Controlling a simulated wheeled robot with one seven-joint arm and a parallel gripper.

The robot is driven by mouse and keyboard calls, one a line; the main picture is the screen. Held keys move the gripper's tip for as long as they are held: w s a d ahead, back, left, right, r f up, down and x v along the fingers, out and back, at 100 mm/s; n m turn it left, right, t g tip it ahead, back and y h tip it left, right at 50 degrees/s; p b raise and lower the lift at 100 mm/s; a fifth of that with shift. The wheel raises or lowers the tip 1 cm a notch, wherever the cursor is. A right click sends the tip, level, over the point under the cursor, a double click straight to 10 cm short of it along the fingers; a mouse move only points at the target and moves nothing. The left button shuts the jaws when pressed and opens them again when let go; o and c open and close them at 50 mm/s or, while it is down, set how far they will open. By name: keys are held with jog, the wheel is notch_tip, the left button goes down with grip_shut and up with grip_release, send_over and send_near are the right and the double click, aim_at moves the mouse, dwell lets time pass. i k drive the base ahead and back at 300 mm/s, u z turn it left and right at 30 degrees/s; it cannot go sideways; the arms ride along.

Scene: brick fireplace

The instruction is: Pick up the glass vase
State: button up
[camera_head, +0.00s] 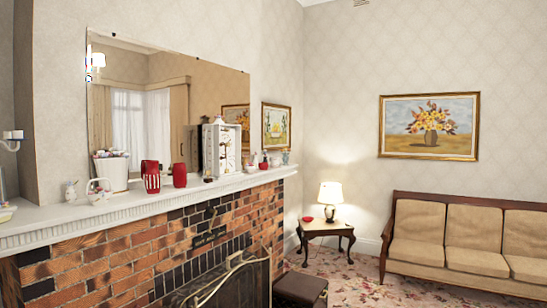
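No object is plainly a clear glass vase, and I cannot tell which piece on the mantel is the glass vase. A red vessel with pale stripes (151,177) stands upright near the middle of the white mantel shelf (130,208). A plainer red vessel (180,175) stands just to its right. Small vessels and ornaments (263,162) stand at the far right end of the shelf, too small to make out. My gripper is not in view.
A white bucket (112,172), a small white basket (98,191) and a white cabinet-like piece (222,148) also stand on the mantel. Below is the brick fireplace (100,262). A dark stool (300,289), lamp table (327,228) and sofa (470,228) stand right; carpet (350,268) lies between.

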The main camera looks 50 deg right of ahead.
aim_at(285, 158)
jog(key=z, duration=2.25)
jog(key=i, duration=6.7)
